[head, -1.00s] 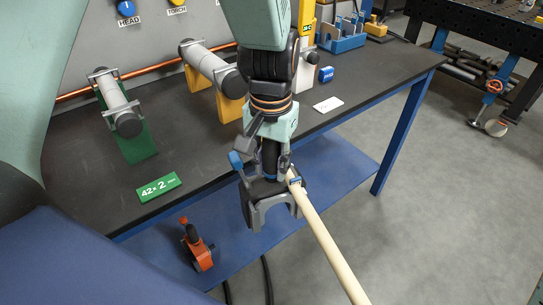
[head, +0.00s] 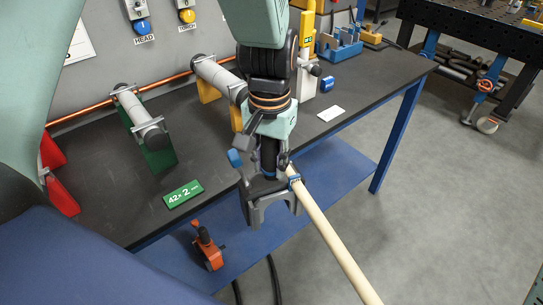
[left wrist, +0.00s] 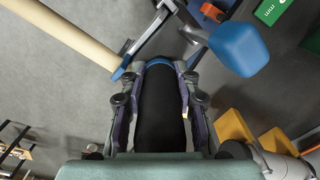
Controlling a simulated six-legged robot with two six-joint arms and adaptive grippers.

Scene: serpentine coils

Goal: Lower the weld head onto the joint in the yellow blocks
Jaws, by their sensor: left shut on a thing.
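My left gripper (head: 268,165) is shut on the black handle of the weld head (head: 262,208), a dark grey U-shaped clamp with a blue lever. It hangs in front of the bench's front edge, apart from the blocks. In the left wrist view my left gripper's fingers (left wrist: 158,85) close around the black handle (left wrist: 160,115). The yellow blocks (head: 207,88) carry a grey tube (head: 213,72) on the bench, beyond the arm. They also show at the lower right of the left wrist view (left wrist: 235,128). The arm partly covers them, and I cannot make out the joint. My right gripper is not in view.
A green block (head: 158,155) with a tube and a red block (head: 58,172) stand on the black bench (head: 105,180). A green sign (head: 183,194) lies near its front edge. A cream hose or rod (head: 340,250) runs down right from the weld head. An orange tool (head: 208,248) sits on the blue lower shelf.

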